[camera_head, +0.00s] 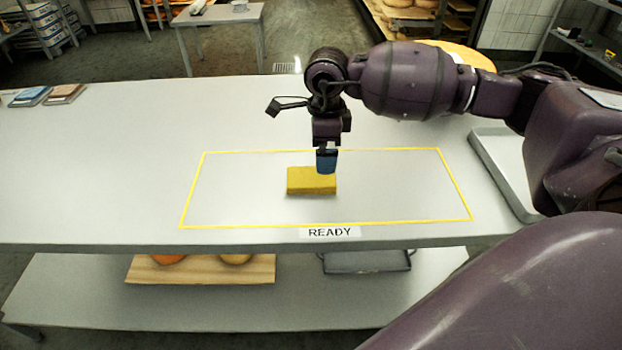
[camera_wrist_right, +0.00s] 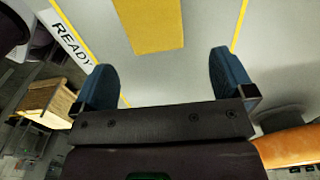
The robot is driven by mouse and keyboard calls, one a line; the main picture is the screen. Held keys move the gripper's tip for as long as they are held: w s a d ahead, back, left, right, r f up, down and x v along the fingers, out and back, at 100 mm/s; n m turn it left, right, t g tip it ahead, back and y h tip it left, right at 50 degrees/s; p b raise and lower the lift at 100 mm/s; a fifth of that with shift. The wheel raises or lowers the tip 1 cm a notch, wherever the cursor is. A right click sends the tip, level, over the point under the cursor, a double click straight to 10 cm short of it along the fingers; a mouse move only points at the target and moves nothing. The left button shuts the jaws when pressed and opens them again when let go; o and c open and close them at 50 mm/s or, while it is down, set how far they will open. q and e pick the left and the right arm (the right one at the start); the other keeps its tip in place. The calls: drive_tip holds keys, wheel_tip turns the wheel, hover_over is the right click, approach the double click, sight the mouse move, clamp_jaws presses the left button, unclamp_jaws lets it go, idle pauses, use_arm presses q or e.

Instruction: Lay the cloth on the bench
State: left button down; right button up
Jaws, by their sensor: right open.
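The yellow cloth (camera_head: 311,181), which looks like a folded block, lies flat on the grey bench (camera_head: 90,180). It is inside a yellow outlined rectangle (camera_head: 410,222) marked READY. My right gripper (camera_head: 327,162) points down just above and behind the cloth's right end in the head view. In the right wrist view the gripper (camera_wrist_right: 163,70) is open, with its blue fingers apart and nothing between them. The cloth (camera_wrist_right: 150,24) shows there beyond the fingertips, not between them. My left gripper is not in view.
A pale tray (camera_head: 508,175) stands on the bench right of the outline. A blue packet (camera_head: 30,96) and a brown one (camera_head: 65,93) lie at the far left. A wooden board (camera_head: 200,270) and a dark tray (camera_head: 366,261) are on the lower shelf. The bench's left half is mostly clear.

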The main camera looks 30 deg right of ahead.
sight(327, 176)
wheel_tip(327, 176, down, 2)
drive_tip(key=f, duration=0.2)
drive_tip(key=s+f, duration=0.1)
drive_tip(key=f, duration=0.1)
drive_tip(key=shift+f, duration=0.65)
drive_tip(key=c, duration=1)
drive_tip(key=shift+r, duration=0.15)
wheel_tip(327, 176, up, 20)
drive_tip(key=p, duration=0.1)
